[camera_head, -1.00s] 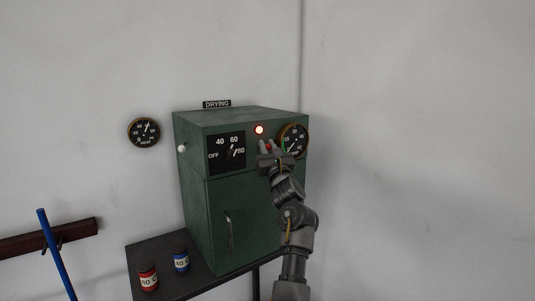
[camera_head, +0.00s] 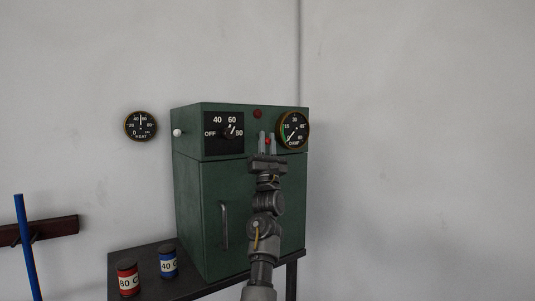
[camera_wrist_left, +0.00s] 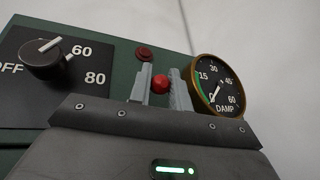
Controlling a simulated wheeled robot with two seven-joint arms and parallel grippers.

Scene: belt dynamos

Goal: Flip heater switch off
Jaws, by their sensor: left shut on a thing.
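The heater switch shows as a red ball-tipped lever (camera_head: 267,141) on the front of the green drying cabinet (camera_head: 188,190), left of the damp gauge. In the left wrist view its red ball (camera_wrist_left: 160,84) sits between the two grey fingers. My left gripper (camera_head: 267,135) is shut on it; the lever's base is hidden. The small red lamp (camera_head: 258,114) above the switch is dark, and it also looks dark in the left wrist view (camera_wrist_left: 145,54). My right gripper is in neither view.
A black dial knob (camera_head: 229,132) stands left of my fingers, and the damp gauge (camera_head: 293,130) is close on their right. A heat gauge (camera_head: 141,126) hangs on the wall. Red (camera_head: 128,278) and blue (camera_head: 168,261) cans stand on the dark table (camera_head: 200,286).

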